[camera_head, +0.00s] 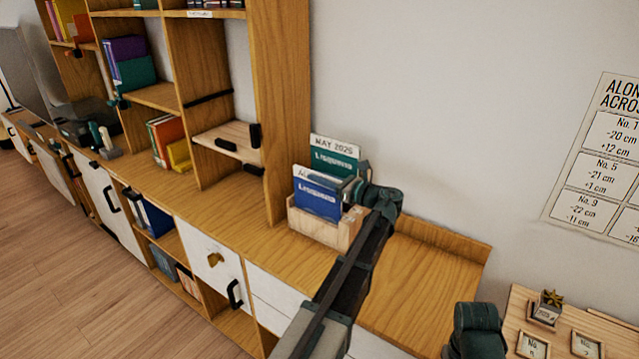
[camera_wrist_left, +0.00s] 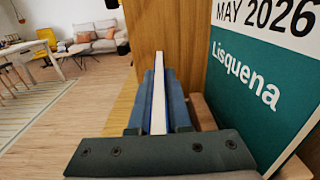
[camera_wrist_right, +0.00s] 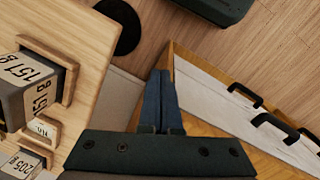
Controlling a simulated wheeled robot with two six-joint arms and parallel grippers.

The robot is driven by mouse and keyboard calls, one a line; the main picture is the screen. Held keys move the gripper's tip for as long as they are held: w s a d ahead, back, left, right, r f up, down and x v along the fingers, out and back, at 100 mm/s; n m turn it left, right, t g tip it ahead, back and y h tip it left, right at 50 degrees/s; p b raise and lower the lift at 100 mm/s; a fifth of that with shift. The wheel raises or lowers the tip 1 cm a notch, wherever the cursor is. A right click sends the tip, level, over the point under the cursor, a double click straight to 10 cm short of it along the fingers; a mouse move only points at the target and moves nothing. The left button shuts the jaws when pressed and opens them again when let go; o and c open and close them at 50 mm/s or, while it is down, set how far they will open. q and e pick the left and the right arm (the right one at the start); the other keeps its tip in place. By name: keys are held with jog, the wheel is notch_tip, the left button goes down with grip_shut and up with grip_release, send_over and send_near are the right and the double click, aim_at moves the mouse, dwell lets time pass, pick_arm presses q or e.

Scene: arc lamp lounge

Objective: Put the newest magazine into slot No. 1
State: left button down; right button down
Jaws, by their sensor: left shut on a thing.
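A wooden magazine holder (camera_head: 326,230) stands on the cabinet top beside the tall shelf. A green magazine marked MAY 2026, Lisquena (camera_head: 333,153) stands upright at its back and shows large in the left wrist view (camera_wrist_left: 265,75). A blue Lisquena magazine (camera_head: 317,200) stands in front, lower; its month is mostly covered. My left gripper (camera_head: 345,183) is at the holder, shut on the blue magazine, seen edge-on between the fingers in the left wrist view (camera_wrist_left: 158,95). My right gripper (camera_wrist_right: 160,100) is shut and empty. I cannot pick out slot No. 1.
A light wooden table (camera_head: 520,300) at lower right bears small framed holders, one with a dark block. The cabinet top (camera_head: 430,270) right of the magazine holder is clear.

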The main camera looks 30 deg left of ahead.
pick_arm(q)
jog(key=shift+f, duration=0.15)
jog(key=c, duration=0.9)
grip_release()
jog(key=shift+o, duration=0.2)
jog(key=shift+r, duration=0.2)
jog(key=s+d, duration=0.1)
jog(key=d, duration=1.1)
